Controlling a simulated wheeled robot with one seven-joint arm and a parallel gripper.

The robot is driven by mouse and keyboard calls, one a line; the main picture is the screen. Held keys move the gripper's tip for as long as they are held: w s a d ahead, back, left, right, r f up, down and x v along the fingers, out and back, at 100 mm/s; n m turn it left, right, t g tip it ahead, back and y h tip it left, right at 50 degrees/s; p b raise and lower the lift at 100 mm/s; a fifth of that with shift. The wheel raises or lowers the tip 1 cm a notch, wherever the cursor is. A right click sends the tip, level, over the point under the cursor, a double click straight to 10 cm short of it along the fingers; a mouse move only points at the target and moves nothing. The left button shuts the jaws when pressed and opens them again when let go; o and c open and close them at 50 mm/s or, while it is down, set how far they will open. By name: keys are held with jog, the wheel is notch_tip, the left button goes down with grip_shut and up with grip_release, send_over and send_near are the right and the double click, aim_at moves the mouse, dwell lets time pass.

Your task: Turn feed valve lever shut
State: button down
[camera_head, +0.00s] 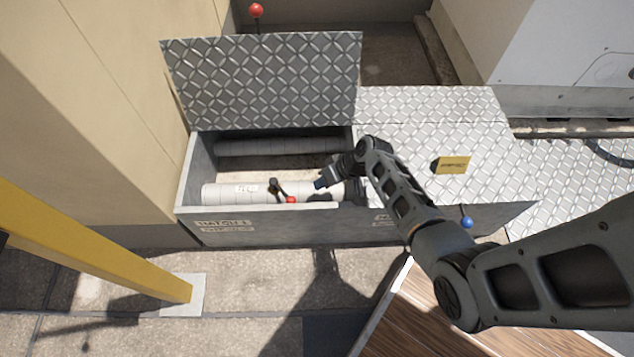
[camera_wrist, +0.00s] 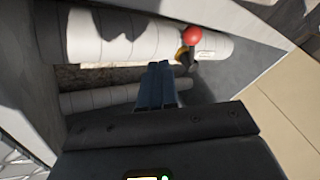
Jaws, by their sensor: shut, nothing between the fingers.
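The feed valve lever is a short dark handle with a red ball end (camera_head: 291,199), set on a white pipe (camera_head: 222,192) inside an open trench box. In the wrist view the red ball (camera_wrist: 192,35) and a yellow-and-dark part of the lever show on the white pipe (camera_wrist: 110,38). My gripper (camera_head: 320,184) is inside the box opening, to the right of the lever. In the wrist view my gripper (camera_wrist: 158,75) has its fingers together and empty, a little apart from the red ball. The lever's lower mount is partly hidden.
The diamond-plate lid (camera_head: 262,80) stands raised at the back of the box. A closed plate cover (camera_head: 430,150) with a yellow label (camera_head: 453,165) lies to the right. The box's front wall (camera_head: 290,225) borders the opening. A yellow post (camera_head: 95,245) stands front left.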

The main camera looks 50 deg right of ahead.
aim_at(283, 192)
jog(key=p+v, duration=0.2)
jog(key=v, duration=0.4)
jog(key=w+r+n+g+b, duration=0.2)
jog(key=w+n+g, duration=0.3)
jog(key=n, duration=1.2)
jog(key=b+x, duration=0.1)
jog(key=x, duration=0.2)
jog(key=b+x, duration=0.2)
jog(key=x, duration=0.1)
jog(key=b+x, duration=0.1)
jog(key=x, duration=0.3)
jog(key=shift+d+b, duration=0.3)
jog(key=a, duration=0.1)
jog(key=w+a, duration=0.1)
jog(key=a, duration=0.1)
jog(key=shift+w+a+f+b, duration=0.25)
jog(key=shift+a+b, duration=0.1)
jog(key=shift+b, duration=0.05)
jog(key=shift+a, duration=0.1)
jog(key=shift+a+m+p, duration=0.2)
jog(key=shift+m+p, duration=0.1)
jog(key=shift+p, duration=0.1)
